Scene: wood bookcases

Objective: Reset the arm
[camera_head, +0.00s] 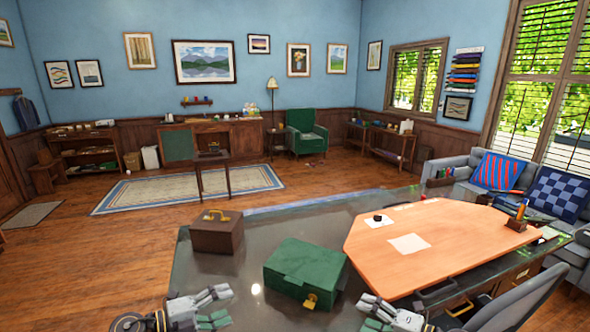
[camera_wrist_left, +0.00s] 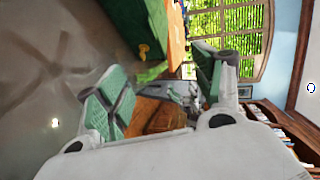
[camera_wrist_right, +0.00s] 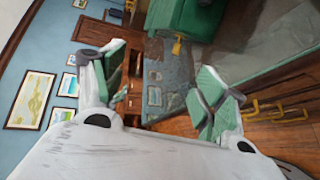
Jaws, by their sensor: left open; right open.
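My left gripper (camera_head: 222,307) is at the bottom of the head view, low at the front edge of the table, with its two fingers apart. In the left wrist view its green-padded fingers (camera_wrist_left: 155,90) are spread with nothing between them. My right gripper (camera_head: 372,314) is at the bottom centre-right of the head view, partly cut off by the frame. In the right wrist view its fingers (camera_wrist_right: 160,85) are also spread and empty. Neither gripper touches any object that I can see.
A glass-topped table (camera_head: 240,272) lies ahead. On it are a green case (camera_head: 305,268) with a yellow latch, a brown box (camera_head: 217,233) and a wooden panel (camera_head: 450,235) with small items. A grey chair (camera_head: 520,305) stands at the lower right.

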